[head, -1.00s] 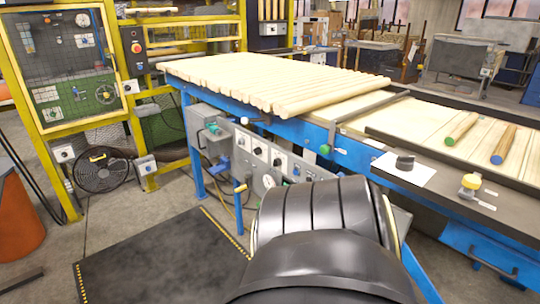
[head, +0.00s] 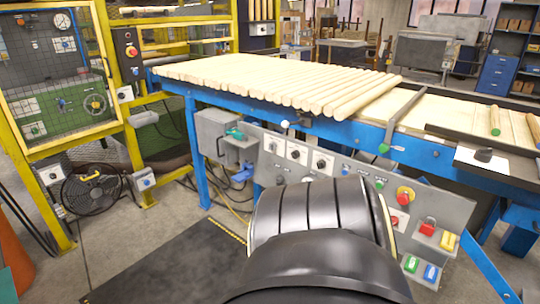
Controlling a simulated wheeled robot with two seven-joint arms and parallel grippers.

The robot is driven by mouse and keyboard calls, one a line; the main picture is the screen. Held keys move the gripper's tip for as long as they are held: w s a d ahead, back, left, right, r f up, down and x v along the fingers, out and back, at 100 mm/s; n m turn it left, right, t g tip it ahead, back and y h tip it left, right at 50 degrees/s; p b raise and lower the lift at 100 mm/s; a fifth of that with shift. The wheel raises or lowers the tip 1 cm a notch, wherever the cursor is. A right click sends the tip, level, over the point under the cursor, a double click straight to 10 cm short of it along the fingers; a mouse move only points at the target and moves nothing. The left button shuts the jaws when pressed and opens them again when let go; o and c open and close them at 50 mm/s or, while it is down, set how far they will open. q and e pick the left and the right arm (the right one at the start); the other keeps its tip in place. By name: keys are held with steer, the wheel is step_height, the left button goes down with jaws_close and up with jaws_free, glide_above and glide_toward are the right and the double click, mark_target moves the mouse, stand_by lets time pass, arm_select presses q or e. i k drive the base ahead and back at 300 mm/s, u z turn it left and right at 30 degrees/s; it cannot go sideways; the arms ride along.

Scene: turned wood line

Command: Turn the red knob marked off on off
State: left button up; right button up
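A grey sloping control panel (head: 345,172) hangs under the blue conveyor frame. Toward its right end is a red knob on a yellow round plate (head: 405,195). Just below it is a red control on a white plate (head: 394,220), and to the right a red padlock-like piece (head: 428,226) beside a yellow one (head: 449,240). The lettering is too small to read, so I cannot tell which is marked off on. My black arm covers the panel's lower middle. Neither gripper is in view.
Round wooden bars (head: 280,82) lie on the conveyor above the panel. A yellow-framed machine (head: 128,100) with its own red knob (head: 131,51) stands at the left. A fan (head: 92,192) and a dark mat (head: 165,268) are on the floor.

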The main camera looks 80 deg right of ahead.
mark_target(395, 220)
steer(key=z, duration=2.1)
